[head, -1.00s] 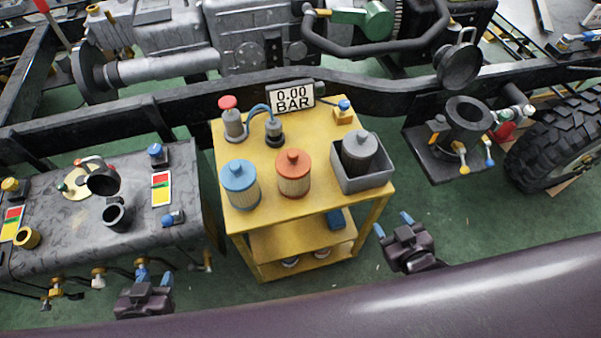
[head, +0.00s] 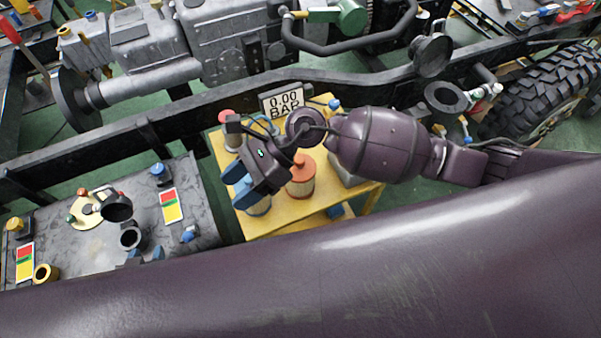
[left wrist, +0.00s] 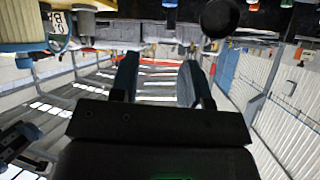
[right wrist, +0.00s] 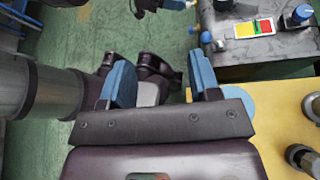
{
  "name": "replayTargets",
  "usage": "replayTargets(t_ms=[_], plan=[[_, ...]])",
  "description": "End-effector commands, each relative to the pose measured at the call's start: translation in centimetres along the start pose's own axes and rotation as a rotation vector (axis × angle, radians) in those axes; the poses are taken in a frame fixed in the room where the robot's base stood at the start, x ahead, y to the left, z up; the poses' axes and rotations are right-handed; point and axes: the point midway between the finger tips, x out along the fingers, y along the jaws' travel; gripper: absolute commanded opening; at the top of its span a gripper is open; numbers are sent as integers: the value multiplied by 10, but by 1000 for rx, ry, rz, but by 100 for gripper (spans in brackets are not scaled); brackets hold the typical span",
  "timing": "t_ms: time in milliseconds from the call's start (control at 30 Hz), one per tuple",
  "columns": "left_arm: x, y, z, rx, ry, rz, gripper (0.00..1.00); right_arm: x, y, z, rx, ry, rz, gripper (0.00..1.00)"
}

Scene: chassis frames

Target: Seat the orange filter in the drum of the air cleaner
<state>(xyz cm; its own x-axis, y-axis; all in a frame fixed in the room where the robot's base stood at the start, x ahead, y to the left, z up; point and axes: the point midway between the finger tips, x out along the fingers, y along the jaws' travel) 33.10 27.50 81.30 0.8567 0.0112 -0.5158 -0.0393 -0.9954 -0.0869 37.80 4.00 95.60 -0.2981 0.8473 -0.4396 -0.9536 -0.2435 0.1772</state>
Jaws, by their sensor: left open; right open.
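The orange filter (head: 301,178), with pleated tan sides and an orange cap, stands upright on the yellow cart (head: 280,222). My right arm crosses above the cart and hides part of it. My right gripper (head: 236,183) is open and empty, pointing left above the blue filter (head: 258,205), left of the orange one. Its spread fingers also show in the right wrist view (right wrist: 161,82). My left gripper (head: 145,256) is open and low at the grey bench's front edge, mostly hidden; its fingers are empty in the left wrist view (left wrist: 158,82). An open dark drum (head: 445,97), apparently the air cleaner, sits at the right, partly hidden.
The grey bench (head: 195,215) at left carries dark cups and coloured fittings. The pressure sign (head: 284,102) stands at the cart's back. A grey bin (head: 345,172) is mostly hidden under my right arm. The chassis rail (head: 350,95) runs behind; a tyre (head: 545,115) stands at right.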

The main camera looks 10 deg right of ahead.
Motion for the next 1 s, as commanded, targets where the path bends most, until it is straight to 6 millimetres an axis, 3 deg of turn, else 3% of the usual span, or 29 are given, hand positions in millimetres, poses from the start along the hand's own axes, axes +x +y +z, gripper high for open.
replayTargets(t_ms=[100, 300, 500, 633, 1000], plan=[[-7, -1, -10, -3, 4, -1, 43, -26, -13, -24, -259, 338, 50, 57], [-14, -2, -14, -5, -2, -3, 43, -91, -46, -59, -551, 824, 141, 57], [-16, -3, -12, -5, -12, -3, 43, -138, -66, -68, -661, 1082, 195, 57], [-16, -3, -14, -5, -11, -3, 43, -142, -71, -76, -675, 1125, 207, 57], [-16, -3, -22, -4, 0, -3, 43, -122, -78, -116, -675, 1123, 206, 57]])
